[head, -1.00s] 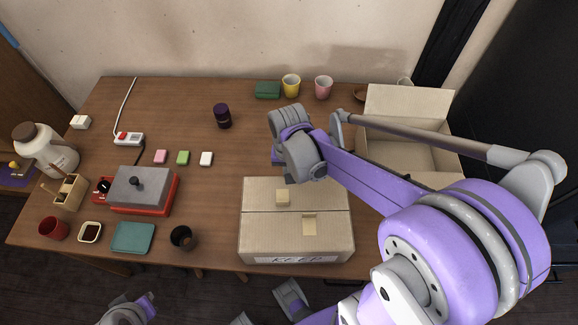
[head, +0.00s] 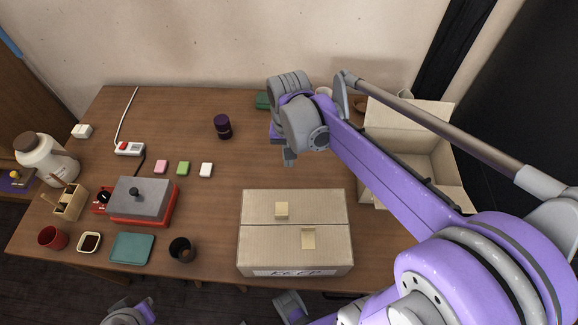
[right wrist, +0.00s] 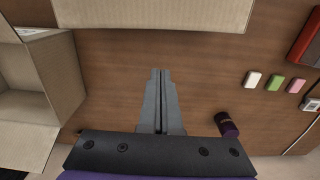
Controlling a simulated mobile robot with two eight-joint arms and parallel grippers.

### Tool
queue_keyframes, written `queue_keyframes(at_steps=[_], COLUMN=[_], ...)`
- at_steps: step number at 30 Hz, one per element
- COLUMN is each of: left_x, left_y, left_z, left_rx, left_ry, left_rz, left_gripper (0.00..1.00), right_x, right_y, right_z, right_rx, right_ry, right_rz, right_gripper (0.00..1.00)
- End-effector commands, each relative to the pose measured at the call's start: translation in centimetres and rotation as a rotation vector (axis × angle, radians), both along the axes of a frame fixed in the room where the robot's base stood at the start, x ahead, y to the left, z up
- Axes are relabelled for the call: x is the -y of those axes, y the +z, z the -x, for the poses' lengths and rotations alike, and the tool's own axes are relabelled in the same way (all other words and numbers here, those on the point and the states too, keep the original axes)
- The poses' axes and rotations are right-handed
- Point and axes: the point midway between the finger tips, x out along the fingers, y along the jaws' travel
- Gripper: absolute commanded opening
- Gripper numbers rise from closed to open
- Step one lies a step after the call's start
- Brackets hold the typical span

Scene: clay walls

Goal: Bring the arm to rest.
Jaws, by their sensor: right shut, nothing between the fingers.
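My right gripper (head: 289,157) is raised above the table behind the closed "KEEP" box, pointing down, and holds nothing. In the right wrist view its two fingers (right wrist: 160,100) are together over bare wood. My right arm reaches in from the lower right and hides part of the table's right side. At the bottom left of the head view, part of my left arm (head: 130,312) shows low in front of the table, and I cannot make out its fingers.
The closed cardboard box (head: 295,228) stands at the table's front. An open box (head: 408,115) stands at the right. A dark purple jar (head: 222,126) and coloured blocks (head: 183,168) are left of the gripper. The table (head: 200,105) has bare wood at the back left.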

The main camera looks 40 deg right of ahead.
Motion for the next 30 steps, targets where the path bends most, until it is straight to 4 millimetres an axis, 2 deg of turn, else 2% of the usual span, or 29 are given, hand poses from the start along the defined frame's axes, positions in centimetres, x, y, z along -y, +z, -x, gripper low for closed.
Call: queue_keyframes(at_steps=[4,14,17,22,27,30], left_x=[0.0,0.0,0.0,0.0,0.0,0.0], left_y=[0.1,0.3,0.8,2.4,4.0,4.6], left_z=[0.0,-0.1,-0.2,-0.5,-0.9,-1.1], left_rx=[0.001,0.001,0.003,0.010,0.018,0.021], left_ry=[0.000,0.000,0.000,0.000,0.000,0.000], left_rz=[0.000,0.000,0.000,0.000,0.000,0.000], left_gripper=[0.00,0.00,0.00,0.00,0.00,0.00], right_x=[0.0,-0.3,-1.4,-4.5,-7.2,-8.2], right_y=[1.0,1.3,1.6,2.1,1.8,1.4], right_z=[0.0,0.3,1.1,3.9,6.7,7.8], right_rx=[0.000,0.009,0.047,0.179,0.323,0.385], right_ry=[0.000,0.015,0.073,0.274,0.484,0.572], right_rz=[0.000,0.003,0.012,0.051,0.103,0.129], right_gripper=[0.00,0.00,0.00,0.00,0.00,0.00])
